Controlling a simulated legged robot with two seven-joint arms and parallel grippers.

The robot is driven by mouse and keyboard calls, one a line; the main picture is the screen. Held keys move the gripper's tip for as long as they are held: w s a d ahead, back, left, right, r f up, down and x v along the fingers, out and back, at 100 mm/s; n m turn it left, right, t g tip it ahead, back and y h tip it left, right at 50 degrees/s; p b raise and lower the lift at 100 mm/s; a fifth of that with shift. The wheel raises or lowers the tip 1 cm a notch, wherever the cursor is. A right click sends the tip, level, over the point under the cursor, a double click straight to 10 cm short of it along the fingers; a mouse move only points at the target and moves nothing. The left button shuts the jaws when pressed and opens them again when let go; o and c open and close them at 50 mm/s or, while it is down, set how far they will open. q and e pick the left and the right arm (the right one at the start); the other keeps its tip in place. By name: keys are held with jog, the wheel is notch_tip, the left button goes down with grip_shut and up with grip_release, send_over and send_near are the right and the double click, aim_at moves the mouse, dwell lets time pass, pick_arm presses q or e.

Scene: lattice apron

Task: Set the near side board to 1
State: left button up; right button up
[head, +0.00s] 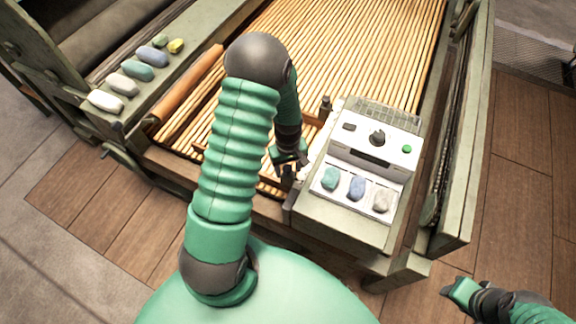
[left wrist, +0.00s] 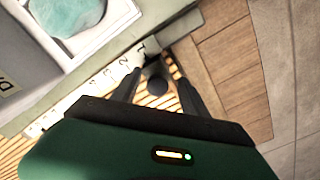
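The near side board (head: 270,187) is a brown wooden bar low over the slats, partly hidden by my left arm. Its dark knob (head: 287,174) stands by the left edge of the control box. My left gripper (head: 289,158) is just above the knob. In the left wrist view its open fingers (left wrist: 157,88) stand either side of the round knob (left wrist: 155,79), with gaps visible. A pale scale strip (left wrist: 108,76) with small numerals runs beside the knob, which is near the strip's upper right end. My right gripper (head: 457,291) is far off at lower right; its opening is unclear.
The control box (head: 365,150) has a black dial, a green button and a tray with three stones. A second dark knob (head: 325,104) stands farther back. Several coloured stones (head: 137,70) lie on the left rail. The slatted bed (head: 350,40) is clear behind.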

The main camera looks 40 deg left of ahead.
pick_arm(q)
jog(key=shift+w+a, duration=0.1)
jog(key=shift+a+r, duration=0.1)
jog(key=shift+r, duration=0.05)
notch_tip(320, 180, up, 16)
jog(key=p, duration=0.2)
jog(key=shift+r+p, duration=0.25)
jog(key=shift+p, duration=0.1)
